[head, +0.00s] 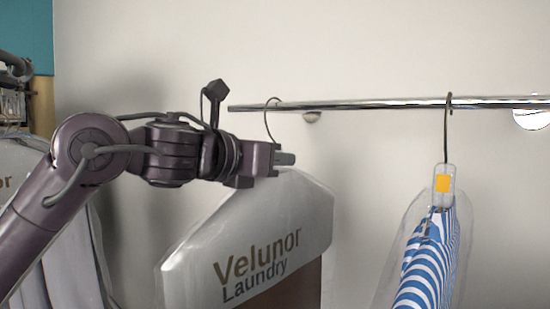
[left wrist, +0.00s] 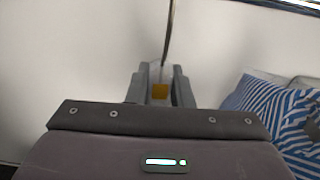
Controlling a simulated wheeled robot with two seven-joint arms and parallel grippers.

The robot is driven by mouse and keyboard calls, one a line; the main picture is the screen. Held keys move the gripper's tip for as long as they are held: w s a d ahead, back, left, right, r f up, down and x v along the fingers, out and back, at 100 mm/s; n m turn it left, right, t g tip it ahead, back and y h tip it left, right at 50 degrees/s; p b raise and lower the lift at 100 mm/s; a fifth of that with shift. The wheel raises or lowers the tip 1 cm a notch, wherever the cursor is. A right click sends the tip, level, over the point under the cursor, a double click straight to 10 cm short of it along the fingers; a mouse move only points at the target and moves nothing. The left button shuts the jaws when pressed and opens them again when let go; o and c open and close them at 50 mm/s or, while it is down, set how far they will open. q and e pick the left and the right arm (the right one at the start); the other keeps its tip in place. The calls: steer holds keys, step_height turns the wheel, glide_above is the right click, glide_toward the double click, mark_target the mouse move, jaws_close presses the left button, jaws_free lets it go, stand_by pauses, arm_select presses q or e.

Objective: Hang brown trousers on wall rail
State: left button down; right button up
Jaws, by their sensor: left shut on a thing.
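The brown trousers (head: 293,289) show as a brown patch under a clear and grey cover marked "Velunor Laundry" (head: 262,262). My left gripper (head: 284,158) is shut on the hanger's tag just above the cover. In the left wrist view the tag, with an orange label (left wrist: 160,91), sits between the fingers (left wrist: 160,85), and the hook wire (left wrist: 168,35) rises from it. In the head view the hook (head: 268,115) reaches the wall rail (head: 360,105) near its free left end. I cannot tell whether it rests on the rail. My right gripper is not in view.
A blue-and-white striped garment (head: 431,260) in a clear cover hangs from the rail to the right; it also shows in the left wrist view (left wrist: 262,110). Other covered garments (head: 60,240) are at the left edge. The rail between the two hooks is bare.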

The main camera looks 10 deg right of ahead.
arm_select(q)
steer(key=shift+r, duration=0.1)
steer(key=c, duration=1.2)
jaws_free()
steer(key=shift+s, duration=0.1)
steer(key=shift+f, duration=0.2)
steer(key=shift+s+a+b, duration=0.1)
steer(key=shift+a+b, duration=0.2)
steer(key=b+v, duration=0.2)
steer(key=v, duration=0.4)
steer(key=shift+s+a+r+b, duration=0.15)
steer(key=shift+s+a+b, duration=0.1)
steer(key=shift+b, duration=0.15)
steer(key=shift+s+a+r, duration=0.15)
steer(key=shift+s, duration=0.05)
steer(key=shift+o, duration=1)
